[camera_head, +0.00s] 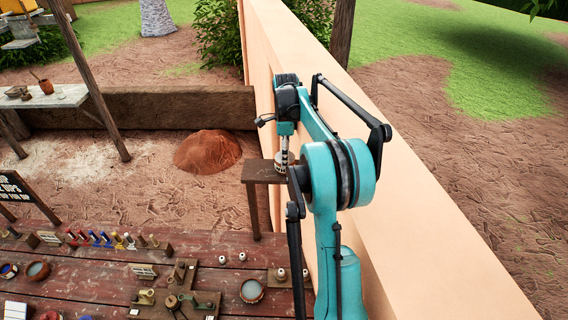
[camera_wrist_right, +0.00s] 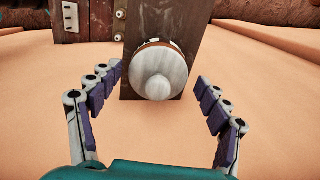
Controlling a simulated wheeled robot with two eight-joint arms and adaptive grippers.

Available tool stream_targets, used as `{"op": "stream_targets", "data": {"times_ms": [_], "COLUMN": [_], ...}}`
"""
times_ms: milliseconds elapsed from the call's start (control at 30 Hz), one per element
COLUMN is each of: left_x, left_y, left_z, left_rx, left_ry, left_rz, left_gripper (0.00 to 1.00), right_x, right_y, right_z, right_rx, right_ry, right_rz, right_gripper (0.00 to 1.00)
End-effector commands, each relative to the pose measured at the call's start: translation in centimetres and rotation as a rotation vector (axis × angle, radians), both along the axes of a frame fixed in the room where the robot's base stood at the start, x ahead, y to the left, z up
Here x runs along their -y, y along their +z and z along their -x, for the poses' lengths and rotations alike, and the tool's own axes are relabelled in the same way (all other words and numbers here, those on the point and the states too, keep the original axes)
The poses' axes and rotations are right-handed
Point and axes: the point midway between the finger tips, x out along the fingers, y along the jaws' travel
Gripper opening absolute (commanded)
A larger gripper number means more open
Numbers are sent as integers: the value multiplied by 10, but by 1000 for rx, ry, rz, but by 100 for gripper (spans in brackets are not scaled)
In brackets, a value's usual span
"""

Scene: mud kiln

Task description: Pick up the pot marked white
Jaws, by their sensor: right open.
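A round pot with a pale, whitish knobbed lid (camera_wrist_right: 160,74) sits on a small brown wooden stand (camera_wrist_right: 192,45) in the right wrist view. A reddish-brown edge shows around the lid; any mark on its side is not readable. My right gripper (camera_wrist_right: 157,82) is open, with its fingers on either side of the pot and apart from it. In the head view the right gripper (camera_head: 284,147) reaches down over the stand (camera_head: 260,172), and mostly hides the pot. My left gripper is in neither view.
A peach-coloured wall (camera_head: 400,220) runs close along the right of the stand. A red wooden table (camera_head: 95,268) with tools, bowls and small pots lies front left. A clay mound (camera_head: 207,150) and a white-topped table (camera_head: 45,98) stand farther left.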

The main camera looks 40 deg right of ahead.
Motion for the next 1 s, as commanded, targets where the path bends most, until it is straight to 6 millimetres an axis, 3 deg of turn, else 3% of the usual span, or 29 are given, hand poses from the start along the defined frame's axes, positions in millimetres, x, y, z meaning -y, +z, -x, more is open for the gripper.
{"op": "stream_targets", "data": {"times_ms": [200, 467, 533, 700, 1000], "left_x": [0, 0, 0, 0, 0], "left_y": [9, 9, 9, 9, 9], "left_z": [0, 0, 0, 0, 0], "left_rx": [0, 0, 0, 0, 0], "left_ry": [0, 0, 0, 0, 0], "left_rz": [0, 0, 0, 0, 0], "left_gripper": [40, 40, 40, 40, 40], "right_x": [-2, -2, -2, -2, -2], "right_y": [-29, -34, -34, -34, -34], "right_z": [-1, -1, -1, -1, -1], "right_rx": [0, 0, 0, 0, 1], "right_ry": [0, 1, 1, 1, 1], "right_rz": [0, 0, 0, 0, 1], "right_gripper": [77, 77, 66, 22, 20]}}
